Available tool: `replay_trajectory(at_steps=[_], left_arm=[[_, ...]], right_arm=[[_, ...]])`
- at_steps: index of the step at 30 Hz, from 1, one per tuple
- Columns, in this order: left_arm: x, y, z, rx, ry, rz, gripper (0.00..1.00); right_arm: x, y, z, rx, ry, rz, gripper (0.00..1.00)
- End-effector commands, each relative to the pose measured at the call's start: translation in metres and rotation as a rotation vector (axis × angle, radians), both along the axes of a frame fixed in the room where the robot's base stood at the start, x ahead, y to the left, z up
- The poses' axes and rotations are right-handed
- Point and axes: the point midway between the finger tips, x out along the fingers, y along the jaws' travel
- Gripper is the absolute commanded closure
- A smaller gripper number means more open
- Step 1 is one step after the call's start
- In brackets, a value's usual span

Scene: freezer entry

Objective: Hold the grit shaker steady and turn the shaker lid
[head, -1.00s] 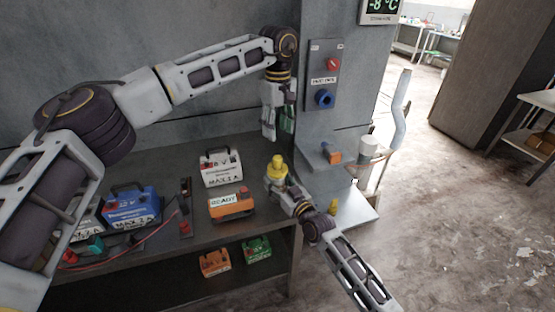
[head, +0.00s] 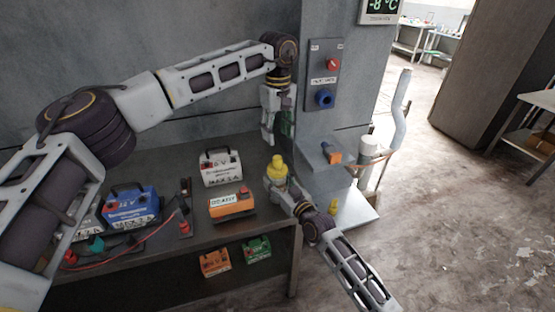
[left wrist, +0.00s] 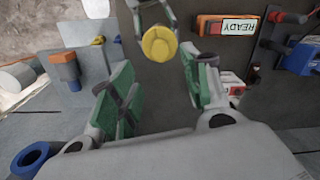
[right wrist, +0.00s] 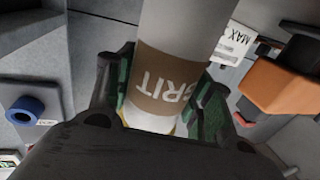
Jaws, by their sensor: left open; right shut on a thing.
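The grit shaker is a pale cylinder with a brown "GRIT" band, seen in the right wrist view (right wrist: 170,75). Its yellow shaker lid (head: 278,168) is on top in the head view. My right gripper (head: 275,186) is shut around the shaker body and holds it upright at the bench's right end. My left gripper (head: 277,132) is open and empty, pointing down above and slightly behind the lid. In the left wrist view the lid (left wrist: 160,43) lies just beyond the open green-padded fingers, apart from them. The lower shaker body is hidden.
A white battery case (head: 221,168) and an orange "READY" box (head: 232,205) stand left of the shaker. A blue charger (head: 132,207) with cables is farther left. A grey wall panel with a blue knob (head: 324,99) rises close to my left gripper's right.

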Motion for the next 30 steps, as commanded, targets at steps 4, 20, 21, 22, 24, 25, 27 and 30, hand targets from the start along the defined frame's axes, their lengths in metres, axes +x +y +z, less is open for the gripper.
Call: replay_trajectory(at_steps=[4, 20, 21, 22, 24, 25, 27, 30], left_arm=[[-0.001, 0.0, -0.017, 0.0, 0.001, -0.001, 0.52], [-0.001, 0.001, -0.086, 0.0, 0.001, 0.0, 0.52], [0.0, 0.001, -0.089, 0.0, 0.001, 0.0, 0.52], [0.0, 0.001, -0.092, 0.0, 0.0, 0.0, 0.52], [0.0, 0.0, -0.098, -0.001, -0.001, 0.0, 0.52], [0.0, 0.0, -0.1, -0.001, -0.001, 0.0, 0.52], [0.0, 0.0, -0.103, -0.001, -0.001, 0.0, 0.52], [0.0, 0.001, -0.106, -0.001, -0.001, 0.0, 0.52]], right_arm=[[0.0, 0.0, 0.0, 0.0, 0.0, 0.0, 0.9], [0.0, 0.0, 0.0, 0.0, 0.0, 0.0, 0.9], [0.0, 0.0, 0.0, 0.0, 0.0, 0.0, 0.9], [0.0, 0.0, 0.0, 0.0, 0.0, 0.0, 0.9], [0.0, 0.0, 0.0, 0.0, 0.0, 0.0, 0.9], [0.0, 0.0, 0.0, 0.0, 0.0, 0.0, 0.9], [0.0, 0.0, 0.0, 0.0, 0.0, 0.0, 0.9], [0.0, 0.0, 0.0, 0.0, 0.0, 0.0, 0.9]])
